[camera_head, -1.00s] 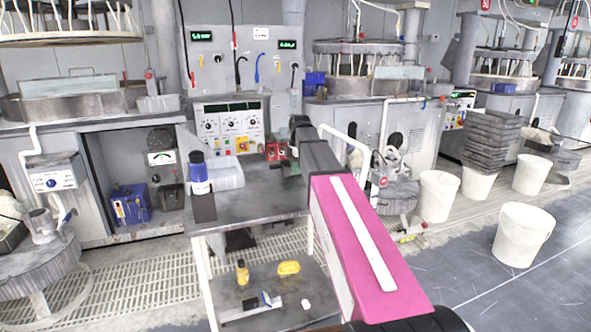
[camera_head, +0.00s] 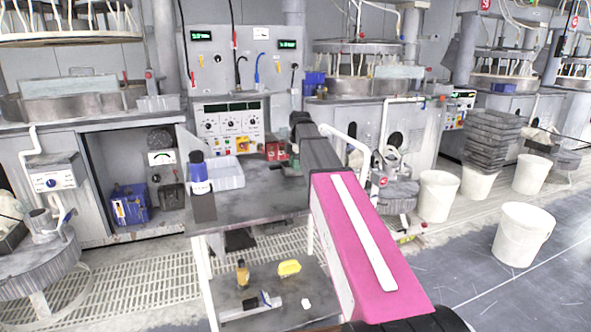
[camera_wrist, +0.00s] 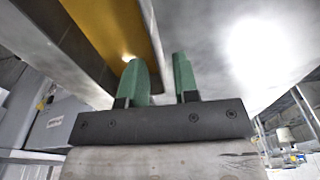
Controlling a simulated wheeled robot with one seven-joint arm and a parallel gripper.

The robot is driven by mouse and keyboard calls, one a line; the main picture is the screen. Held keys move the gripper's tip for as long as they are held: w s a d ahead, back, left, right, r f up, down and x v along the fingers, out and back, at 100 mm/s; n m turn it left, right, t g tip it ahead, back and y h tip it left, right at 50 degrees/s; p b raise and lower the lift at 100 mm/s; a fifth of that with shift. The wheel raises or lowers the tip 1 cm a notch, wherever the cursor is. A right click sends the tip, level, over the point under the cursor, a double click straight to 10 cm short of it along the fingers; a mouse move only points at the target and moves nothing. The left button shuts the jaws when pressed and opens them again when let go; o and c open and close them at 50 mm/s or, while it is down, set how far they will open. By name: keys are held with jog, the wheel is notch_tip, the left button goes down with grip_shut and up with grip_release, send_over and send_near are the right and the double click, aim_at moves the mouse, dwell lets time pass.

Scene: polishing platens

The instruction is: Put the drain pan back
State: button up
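In the wrist view my gripper (camera_wrist: 158,75) has two green fingers standing apart. A thin pale edge (camera_wrist: 151,35) of a large metal part runs behind or between them. The part's broad shiny underside (camera_wrist: 230,55) lies at the right. I see no contact with the fingers.
White buckets (camera_head: 522,234) and a stack of grey trays (camera_head: 492,140) stand at right. Open dark floor lies at the front right.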

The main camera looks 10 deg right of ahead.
notch_tip(320, 180, up, 10)
jog(key=d, duration=0.1)
jog(key=shift+r, duration=0.2)
dwell(1.4)
